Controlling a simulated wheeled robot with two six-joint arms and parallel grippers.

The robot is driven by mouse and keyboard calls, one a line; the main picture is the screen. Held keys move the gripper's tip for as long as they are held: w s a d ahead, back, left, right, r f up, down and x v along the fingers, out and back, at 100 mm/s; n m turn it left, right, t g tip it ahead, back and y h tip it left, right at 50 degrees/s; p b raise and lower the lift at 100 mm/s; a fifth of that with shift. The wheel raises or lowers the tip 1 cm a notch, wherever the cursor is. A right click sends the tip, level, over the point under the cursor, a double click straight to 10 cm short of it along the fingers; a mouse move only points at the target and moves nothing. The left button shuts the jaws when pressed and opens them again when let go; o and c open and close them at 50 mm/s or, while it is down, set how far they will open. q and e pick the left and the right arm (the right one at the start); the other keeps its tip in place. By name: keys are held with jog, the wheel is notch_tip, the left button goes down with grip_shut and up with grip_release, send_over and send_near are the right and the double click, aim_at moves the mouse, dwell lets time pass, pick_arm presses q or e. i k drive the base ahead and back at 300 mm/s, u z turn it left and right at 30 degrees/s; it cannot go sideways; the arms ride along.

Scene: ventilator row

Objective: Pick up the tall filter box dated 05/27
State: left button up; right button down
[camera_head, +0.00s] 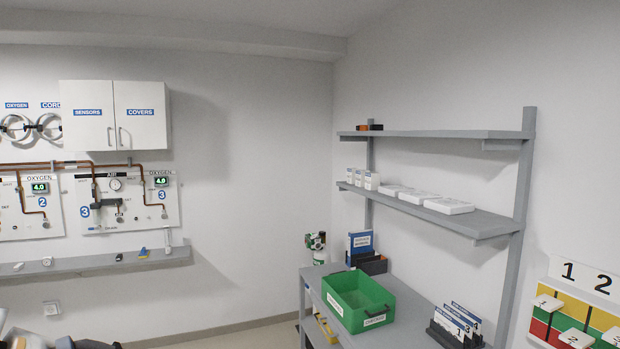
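A group of small upright white boxes (360,179) with dark print stands at the left end of the middle wall shelf (470,222). They are taller than the flat white packs (448,206) lying farther right on the same shelf. The print is too small to read, so I cannot tell which box bears 05/27. Neither of my grippers is in view.
A grey bench (415,336) below the shelf holds a green bin (357,301), a dark holder of blue and white booklets (457,326) and another holder (372,265) behind. The upper shelf (440,134) overhangs the boxes.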

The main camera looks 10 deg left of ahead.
aim_at(351, 172)
jog(key=u, duration=1.05)
jog(key=i, duration=5.65)
jog(key=z, duration=1.6)
jog(key=i, duration=0.65)
jog(key=z, duration=0.45)
